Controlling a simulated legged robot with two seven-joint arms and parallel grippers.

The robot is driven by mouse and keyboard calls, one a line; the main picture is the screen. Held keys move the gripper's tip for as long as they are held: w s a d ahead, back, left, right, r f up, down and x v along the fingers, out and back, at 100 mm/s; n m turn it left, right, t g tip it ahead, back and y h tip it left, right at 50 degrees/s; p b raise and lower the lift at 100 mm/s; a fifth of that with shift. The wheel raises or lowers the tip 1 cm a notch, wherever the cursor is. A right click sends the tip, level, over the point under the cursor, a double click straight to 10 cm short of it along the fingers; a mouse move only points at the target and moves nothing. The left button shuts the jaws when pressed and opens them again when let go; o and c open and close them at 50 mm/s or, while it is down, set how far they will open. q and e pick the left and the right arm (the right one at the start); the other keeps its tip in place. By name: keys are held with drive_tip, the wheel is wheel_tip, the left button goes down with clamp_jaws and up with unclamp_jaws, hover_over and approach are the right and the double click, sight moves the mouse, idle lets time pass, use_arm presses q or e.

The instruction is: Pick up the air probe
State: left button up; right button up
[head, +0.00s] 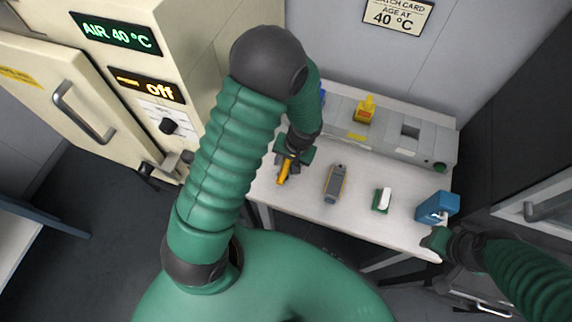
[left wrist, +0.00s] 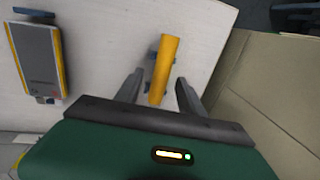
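The yellow-orange stick, apparently the air probe (head: 284,173), is at the left part of the white table. In the left wrist view the yellow stick (left wrist: 164,62) lies between my two finger pads, with a small dark blue piece at its side. My left gripper (head: 288,168) is over it. In the left wrist view my left gripper (left wrist: 158,92) is open, one finger on each side of the stick, with gaps visible. My right gripper (head: 436,240) is by the table's right front corner, near a blue box; its fingers are too small to read.
A grey meter with yellow edges (head: 335,184) lies to the right of the stick. Farther right are a white piece on a green base (head: 382,200) and the blue box (head: 437,207). A grey fixture (head: 390,132) with a yellow piece (head: 365,110) lines the back. A beige oven (head: 100,100) stands left.

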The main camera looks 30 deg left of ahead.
use_arm(q)
drive_tip(key=shift+d, duration=0.1)
clamp_jaws()
drive_tip(key=shift+r, duration=0.1)
